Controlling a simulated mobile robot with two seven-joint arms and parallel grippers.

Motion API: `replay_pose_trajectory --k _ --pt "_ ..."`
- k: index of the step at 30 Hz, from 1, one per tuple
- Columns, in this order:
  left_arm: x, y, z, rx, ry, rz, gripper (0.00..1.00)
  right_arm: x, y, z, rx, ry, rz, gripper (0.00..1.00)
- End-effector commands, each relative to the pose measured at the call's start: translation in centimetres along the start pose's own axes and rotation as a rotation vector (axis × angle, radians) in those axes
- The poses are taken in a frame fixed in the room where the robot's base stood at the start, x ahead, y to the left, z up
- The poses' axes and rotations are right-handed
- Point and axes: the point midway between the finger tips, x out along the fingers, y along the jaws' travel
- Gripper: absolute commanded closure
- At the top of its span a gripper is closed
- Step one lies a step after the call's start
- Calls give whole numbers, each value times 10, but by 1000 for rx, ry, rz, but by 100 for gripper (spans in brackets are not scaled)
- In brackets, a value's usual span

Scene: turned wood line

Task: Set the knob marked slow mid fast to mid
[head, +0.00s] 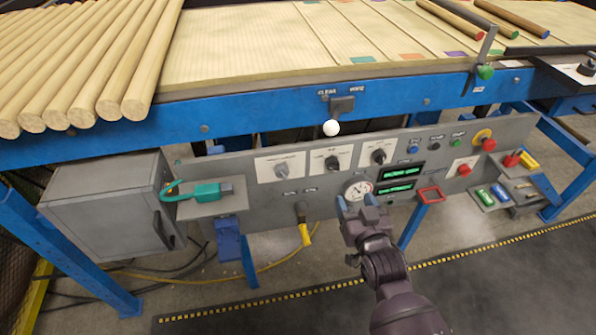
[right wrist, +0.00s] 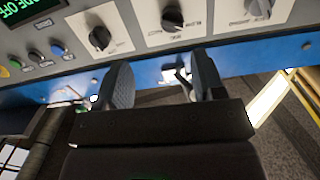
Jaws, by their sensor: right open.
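The right wrist view, turned round, shows the right knob (right wrist: 99,37), middle knob (right wrist: 172,18) and left knob (right wrist: 257,8). My right gripper (head: 358,200) is open and empty, below the knobs and apart from them; its fingers (right wrist: 164,80) show there too. My left gripper is out of view.
A red-framed part (head: 430,194) and a yellow-ended plug (head: 304,234) stick out nearby. A white-balled lever (head: 331,128) hangs above the knobs. Open floor lies in front.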

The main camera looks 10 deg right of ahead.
Motion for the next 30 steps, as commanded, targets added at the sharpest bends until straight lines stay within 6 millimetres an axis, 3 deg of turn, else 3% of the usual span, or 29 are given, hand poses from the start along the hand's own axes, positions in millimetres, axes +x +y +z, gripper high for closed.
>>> replay_pose_trajectory --k 11,30 --pt "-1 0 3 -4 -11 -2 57 9 2 -4 13 54 0 37" --pt "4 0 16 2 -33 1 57 93 2 -7 13 52 0 37"
